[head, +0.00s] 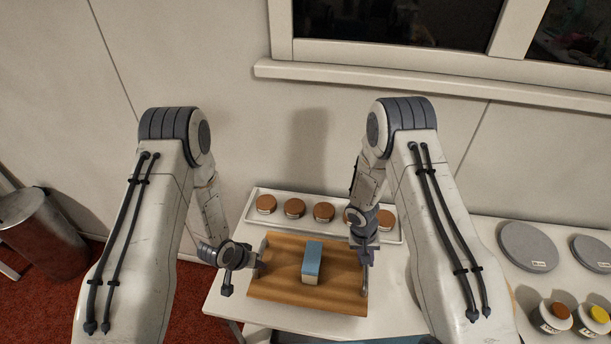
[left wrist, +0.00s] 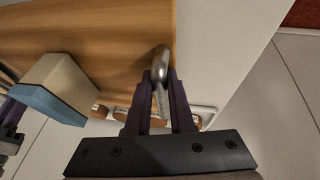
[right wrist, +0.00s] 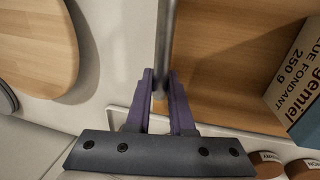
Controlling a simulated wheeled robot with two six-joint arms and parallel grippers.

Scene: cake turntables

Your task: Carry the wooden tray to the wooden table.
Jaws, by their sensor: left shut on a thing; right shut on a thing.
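The wooden tray (head: 278,288) is at the front of the white table in the head view, and I cannot tell whether it is raised. A blue and cream fondant box (head: 312,262) stands on it; it also shows in the right wrist view (right wrist: 300,75). My left gripper (head: 254,268) is shut on the tray's left metal handle, seen in the left wrist view (left wrist: 160,65). My right gripper (head: 366,265) is shut on the right metal handle, seen in the right wrist view (right wrist: 166,30).
A long white tray (head: 253,220) with several brown-topped jars lies just behind. Grey discs (head: 527,246) and labelled jars (head: 552,316) stand at the right. A round wooden board (right wrist: 38,45) shows in the right wrist view. A metal bin (head: 45,235) stands on red carpet at left.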

